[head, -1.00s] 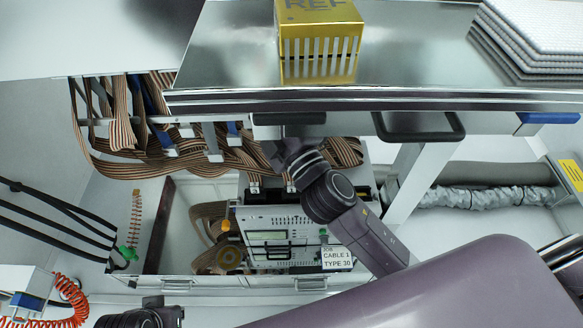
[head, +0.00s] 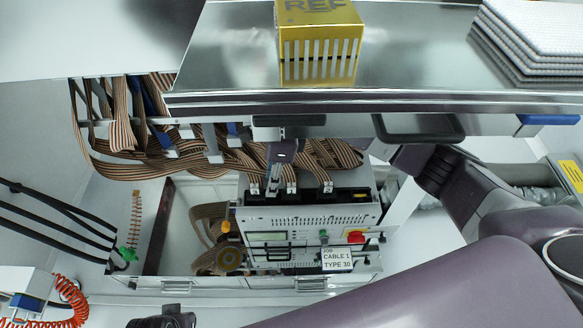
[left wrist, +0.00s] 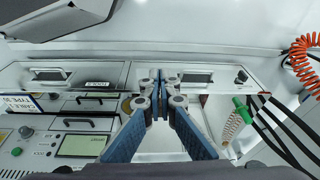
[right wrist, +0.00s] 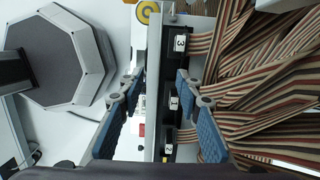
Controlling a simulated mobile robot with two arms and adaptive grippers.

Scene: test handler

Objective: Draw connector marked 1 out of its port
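The connector marked 1 (right wrist: 174,102) sits in the black port strip between connectors 3 (right wrist: 181,43) and 2 (right wrist: 168,150), with a striped ribbon cable running right. In the head view it appears to be the middle connector (head: 291,187) on top of the grey unit (head: 300,215). My right gripper (right wrist: 157,77) is open, its blue fingers apart on either side of the strip. Connector 1 shows between them, close to the right-hand finger; contact cannot be told. The right gripper also shows in the head view (head: 272,180). My left gripper (left wrist: 159,78) is shut and empty.
The bench top (head: 230,50) with a yellow REF box (head: 318,45) overhangs the unit. Striped ribbon cables (head: 130,140) crowd behind. A card (head: 337,259) reads CABLE 1, TYPE 30. A red button (head: 355,237) is on the unit's front.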

